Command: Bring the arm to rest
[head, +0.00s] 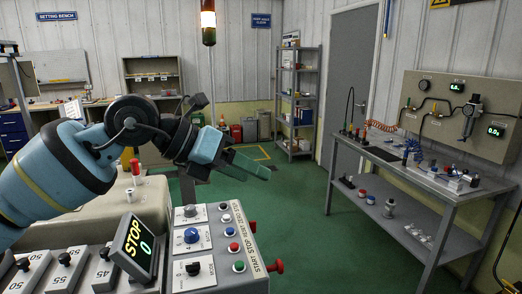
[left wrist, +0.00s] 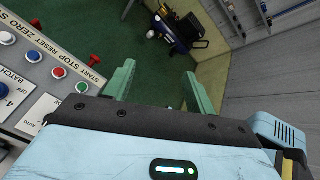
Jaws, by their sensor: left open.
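My left arm comes in from the left in the head view, and its gripper (head: 247,163) hangs in the air above and behind the control panel (head: 258,262). In the left wrist view the two green fingers of the gripper (left wrist: 158,90) stand apart with nothing between them but green floor. The gripper is open and touches nothing that I can see. The panel's buttons and knobs show to the left in the left wrist view. My right gripper is in neither view.
A display reading STOP 0 (head: 134,248) and a red knob (head: 275,266) stand on the panel. A workbench (head: 440,185) with instruments is at the right. A shelf rack (head: 298,95) stands at the back. The green floor between (head: 320,220) is clear.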

